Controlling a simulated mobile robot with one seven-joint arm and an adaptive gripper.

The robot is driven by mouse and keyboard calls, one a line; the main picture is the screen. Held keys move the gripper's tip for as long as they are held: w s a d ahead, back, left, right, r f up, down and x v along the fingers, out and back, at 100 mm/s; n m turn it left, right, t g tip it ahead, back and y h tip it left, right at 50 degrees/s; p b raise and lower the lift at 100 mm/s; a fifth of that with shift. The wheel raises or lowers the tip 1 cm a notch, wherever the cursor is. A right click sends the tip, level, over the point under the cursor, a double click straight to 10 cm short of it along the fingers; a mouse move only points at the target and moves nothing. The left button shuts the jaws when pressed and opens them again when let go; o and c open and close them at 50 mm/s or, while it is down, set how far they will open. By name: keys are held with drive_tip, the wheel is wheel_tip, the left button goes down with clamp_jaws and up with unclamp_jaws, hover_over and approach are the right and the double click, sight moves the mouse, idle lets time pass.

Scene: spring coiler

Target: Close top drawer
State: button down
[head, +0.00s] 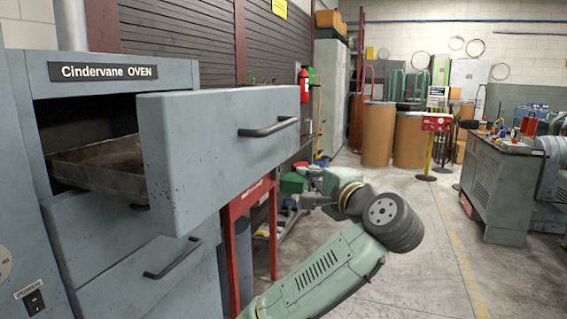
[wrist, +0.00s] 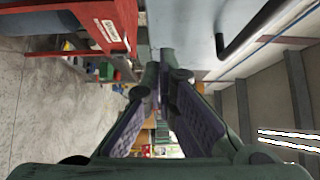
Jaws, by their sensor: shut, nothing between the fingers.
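The top drawer (head: 195,150) of the grey-blue Cindervane oven (head: 110,72) is pulled far out, with a metal tray (head: 105,165) showing inside it. Its dark bar handle (head: 268,129) is on the front panel. My gripper (head: 291,184) is shut and empty, low and to the right of the drawer front in the head view. In the wrist view my gripper's fingers (wrist: 160,80) come together below the drawer front (wrist: 190,22); the handle (wrist: 250,32) lies to their right. I cannot tell whether the fingertips touch the panel.
A lower drawer (head: 150,285) with its own handle sits beneath. A red stand (head: 250,205) is behind the drawer front, and it also shows in the wrist view (wrist: 105,20). A workbench (head: 500,185) stands at the right. The floor (head: 420,240) between is clear.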

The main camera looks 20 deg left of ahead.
drive_tip(key=w+a, duration=0.1)
drive_tip(key=a, duration=0.1)
drive_tip(key=w+a+p, duration=0.1)
drive_tip(key=a, duration=0.1)
drive_tip(key=w+a+p, duration=0.1)
drive_tip(key=a, duration=0.2)
drive_tip(key=shift+w, duration=0.3)
drive_tip(key=shift+a, duration=0.15)
